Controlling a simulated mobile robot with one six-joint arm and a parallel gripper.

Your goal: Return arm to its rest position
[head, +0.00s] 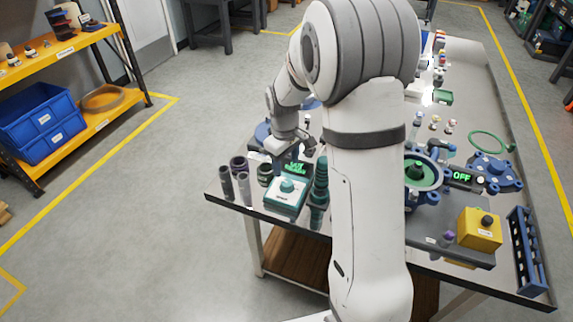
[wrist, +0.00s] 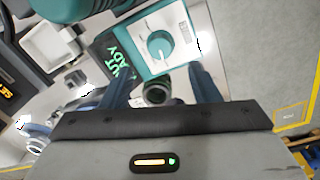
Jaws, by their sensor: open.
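My white arm (head: 365,190) rises through the middle of the head view and bends over to the table's left end. My gripper (head: 309,151) hangs there above the table, behind the teal-and-white knob device (head: 286,196). In the wrist view its blue fingers (wrist: 160,76) stand apart. A dark round cup (wrist: 157,91) shows in the gap between them, with no finger visibly closed on it. The knob device (wrist: 160,38) lies just beyond the fingertips. A dark screen with green text (wrist: 120,52) sits beside it. My arm hides part of the table's middle.
Open floor lies left.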

